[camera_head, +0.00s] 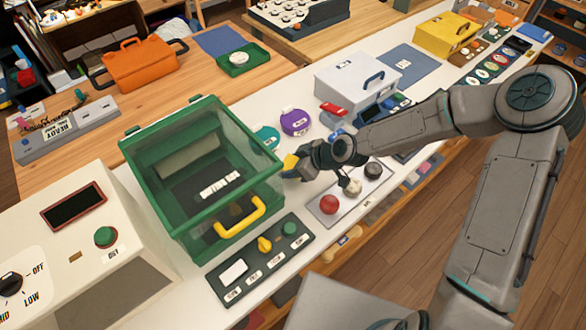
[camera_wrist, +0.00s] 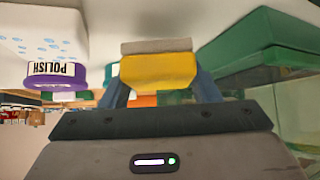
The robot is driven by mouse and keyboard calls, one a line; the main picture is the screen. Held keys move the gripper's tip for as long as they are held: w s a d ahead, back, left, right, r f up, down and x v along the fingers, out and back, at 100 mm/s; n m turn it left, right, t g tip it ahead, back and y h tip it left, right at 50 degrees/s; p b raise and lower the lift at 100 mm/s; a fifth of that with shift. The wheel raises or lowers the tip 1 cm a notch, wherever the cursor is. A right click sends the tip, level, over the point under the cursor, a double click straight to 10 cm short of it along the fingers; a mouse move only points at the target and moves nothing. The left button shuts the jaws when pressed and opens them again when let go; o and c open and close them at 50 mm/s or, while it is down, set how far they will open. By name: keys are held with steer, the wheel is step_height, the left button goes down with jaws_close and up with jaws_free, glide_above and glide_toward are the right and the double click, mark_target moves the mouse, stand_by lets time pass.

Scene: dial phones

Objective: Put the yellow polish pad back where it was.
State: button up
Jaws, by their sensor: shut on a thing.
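The yellow polish pad (camera_head: 290,161) is between the fingers of my gripper (camera_head: 293,169). In the wrist view the pad (camera_wrist: 158,72) is a yellow block with a grey-tan layer on one face. A finger presses on each side of it, and my gripper (camera_wrist: 158,90) is shut on it. In the head view the pad is close to the right side of the green clear-walled case. A purple tin (camera_head: 296,122) stands behind it; in the wrist view this tin (camera_wrist: 55,74) reads POLISH. Any contact between the pad and the counter cannot be told.
The green case (camera_head: 170,215) with a yellow handle stands left of my gripper. A teal tin (camera_head: 267,137) is beside the purple one. A white box (camera_head: 357,80) stands behind my arm. A tray with a red knob (camera_head: 329,204) lies in front.

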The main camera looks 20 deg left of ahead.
steer(key=shift+f, duration=1.4)
steer(key=shift+f, duration=0.1)
steer(key=o, duration=1.1)
steer(key=b+v, duration=0.1)
steer(key=v, duration=1.1)
